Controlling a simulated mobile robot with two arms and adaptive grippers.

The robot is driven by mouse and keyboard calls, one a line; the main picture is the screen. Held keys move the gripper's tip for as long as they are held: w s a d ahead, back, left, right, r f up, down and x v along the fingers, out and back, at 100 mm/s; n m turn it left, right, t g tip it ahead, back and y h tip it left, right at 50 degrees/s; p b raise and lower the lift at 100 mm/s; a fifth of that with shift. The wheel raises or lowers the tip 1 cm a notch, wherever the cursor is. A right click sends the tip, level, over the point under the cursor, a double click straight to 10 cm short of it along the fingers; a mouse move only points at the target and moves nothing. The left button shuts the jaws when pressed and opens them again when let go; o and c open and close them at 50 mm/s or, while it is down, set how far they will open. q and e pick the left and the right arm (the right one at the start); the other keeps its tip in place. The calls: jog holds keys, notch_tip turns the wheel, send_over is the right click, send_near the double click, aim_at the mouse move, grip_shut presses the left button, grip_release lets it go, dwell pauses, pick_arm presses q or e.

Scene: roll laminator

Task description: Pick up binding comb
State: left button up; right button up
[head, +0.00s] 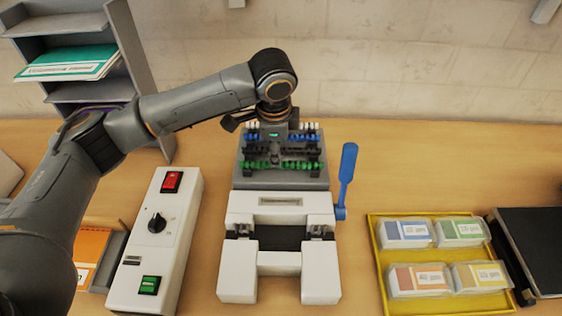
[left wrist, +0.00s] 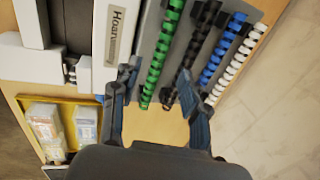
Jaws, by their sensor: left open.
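Binding combs lie in parallel rows on a grey rack (head: 245,181) behind the white machine. They are a green comb (head: 308,166), a black comb (head: 306,151), a blue comb (head: 309,137) and a white comb (head: 311,126). The left wrist view also shows the green (left wrist: 163,50), black (left wrist: 201,45), blue (left wrist: 220,51) and white (left wrist: 233,63) combs. My left gripper (head: 276,155) is above the rack. In the left wrist view its fingers (left wrist: 158,82) are apart, with green and black comb ends showing between them; contact cannot be judged. My right gripper is not in view.
The white machine (head: 281,209) has a blue lever (head: 347,175) standing up at its right. A white control box (head: 155,240) is at the left. A yellow tray (head: 378,257) with several packs and a black case (head: 540,245) are at the right. A grey shelf (head: 75,55) stands behind left.

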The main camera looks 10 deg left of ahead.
pick_arm(q)
jog(key=p+x, duration=0.2)
jog(key=x, duration=0.2)
jog(key=shift+f, duration=0.3)
jog(key=shift+w+a+f, duration=0.1)
jog(key=shift+w+f, duration=0.1)
jog(key=shift+f, duration=0.25)
grip_shut()
